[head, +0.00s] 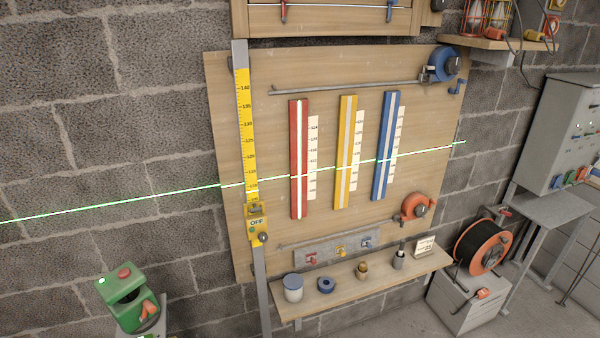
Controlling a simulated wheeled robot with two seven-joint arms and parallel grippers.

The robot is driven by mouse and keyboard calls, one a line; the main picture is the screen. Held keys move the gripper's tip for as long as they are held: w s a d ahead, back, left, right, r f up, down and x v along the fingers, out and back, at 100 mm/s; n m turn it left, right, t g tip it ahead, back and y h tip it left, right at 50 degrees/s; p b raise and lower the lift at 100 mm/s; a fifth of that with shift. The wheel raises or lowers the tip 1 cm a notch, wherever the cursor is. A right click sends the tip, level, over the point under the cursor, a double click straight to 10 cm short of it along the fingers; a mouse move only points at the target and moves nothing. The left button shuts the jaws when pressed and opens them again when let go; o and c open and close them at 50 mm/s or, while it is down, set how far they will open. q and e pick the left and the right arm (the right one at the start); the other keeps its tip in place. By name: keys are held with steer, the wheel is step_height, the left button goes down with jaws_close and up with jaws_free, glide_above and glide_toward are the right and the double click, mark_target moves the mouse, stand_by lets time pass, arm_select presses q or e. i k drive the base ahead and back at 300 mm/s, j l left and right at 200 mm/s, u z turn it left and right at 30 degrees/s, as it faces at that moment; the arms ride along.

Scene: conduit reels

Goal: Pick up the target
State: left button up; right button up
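No object is plainly marked as the target, and I cannot tell which it is. A yellow slider marked OFF (257,223) with a dark knob sits on an upright grey rail, below a yellow measuring scale (246,120). A thin green laser line (130,203) crosses the wall and board, passing just above the slider. A green device with a red button (122,292) stands at the lower left. Neither of my grippers is in view.
A wooden board (225,130) carries red (294,160), yellow (341,160) and blue (379,160) upright strips. A wooden shelf (340,296) below holds a white jar (293,288), a blue ring (326,285) and small items. An orange cable reel (497,248) and a grey cabinet (560,125) stand right.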

mark_target(339, 249)
steer(key=l, duration=0.55)
steer(key=i+l, duration=0.15)
steer(key=l, duration=0.95)
steer(key=i+l, duration=0.25)
steer(key=i, duration=0.25)
steer(key=i+l+u, duration=0.1)
steer(key=i+l, duration=0.15)
steer(key=i, duration=0.25)
steer(key=i+j, duration=0.2)
steer(key=i, duration=0.15)
steer(key=i+j, duration=0.25)
steer(key=i, duration=0.15)
